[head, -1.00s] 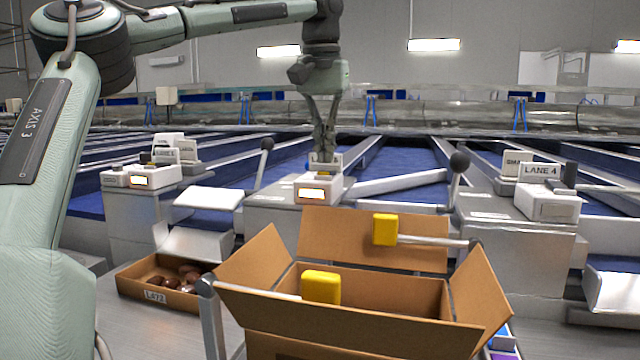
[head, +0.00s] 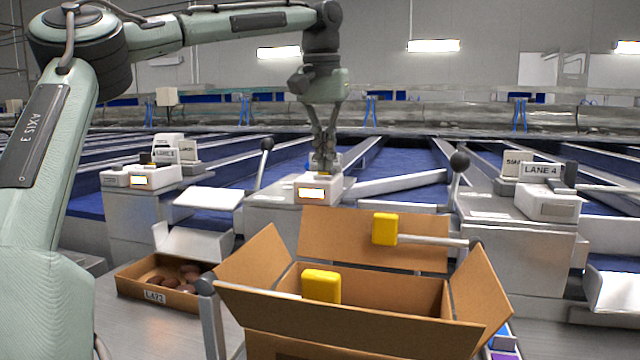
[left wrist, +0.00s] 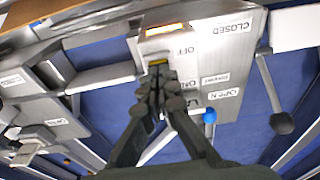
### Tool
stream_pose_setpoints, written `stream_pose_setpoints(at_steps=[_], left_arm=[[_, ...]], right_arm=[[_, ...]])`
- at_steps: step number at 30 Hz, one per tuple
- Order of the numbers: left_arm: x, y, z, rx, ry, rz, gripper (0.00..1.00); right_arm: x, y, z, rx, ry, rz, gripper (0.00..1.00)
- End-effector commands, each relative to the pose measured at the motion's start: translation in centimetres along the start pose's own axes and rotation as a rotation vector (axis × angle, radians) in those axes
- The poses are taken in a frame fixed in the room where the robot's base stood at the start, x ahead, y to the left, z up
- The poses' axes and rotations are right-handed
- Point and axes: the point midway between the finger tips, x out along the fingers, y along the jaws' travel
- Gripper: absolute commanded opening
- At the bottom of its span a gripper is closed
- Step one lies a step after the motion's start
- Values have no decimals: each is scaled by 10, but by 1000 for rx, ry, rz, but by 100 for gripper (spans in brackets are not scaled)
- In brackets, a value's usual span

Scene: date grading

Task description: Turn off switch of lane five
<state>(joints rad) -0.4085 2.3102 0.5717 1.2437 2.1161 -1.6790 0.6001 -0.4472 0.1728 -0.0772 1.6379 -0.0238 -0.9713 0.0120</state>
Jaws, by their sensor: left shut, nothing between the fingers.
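My left gripper (head: 323,168) is shut and empty, pointing down at the middle control box (head: 318,188), which has a lit orange display. In the left wrist view, its closed fingertips (left wrist: 162,80) are at a small yellow switch part (left wrist: 157,62) on this box. The fingers hide most of the switch; I cannot tell whether they touch it or which way it is set. An OFF label (left wrist: 183,50) is beside the display end, and an ON label lies further along. The box's lane label is hidden by the gripper. My right gripper is not in view.
The lane 4 box (head: 548,203) stands at right, another lane box (head: 140,176) at left. Ball-topped levers (head: 459,162) rise beside the boxes. In front are an open cardboard carton (head: 350,325), yellow blocks (head: 320,287) and a small box of dates (head: 150,285).

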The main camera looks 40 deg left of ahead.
Motion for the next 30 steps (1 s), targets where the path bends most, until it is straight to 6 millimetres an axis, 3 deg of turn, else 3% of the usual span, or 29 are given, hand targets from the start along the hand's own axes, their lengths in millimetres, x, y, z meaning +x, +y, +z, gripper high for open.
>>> stream_pose_setpoints(at_steps=[11, 19, 30], left_arm=[[0, 0, 0, 0, 0, 0, 0], [-21, 0, -3, 1, 0, -1, 0], [-49, 0, -8, -1, 1, -1, 0]], right_arm=[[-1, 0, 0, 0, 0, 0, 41], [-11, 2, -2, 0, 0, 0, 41], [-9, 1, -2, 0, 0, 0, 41]])
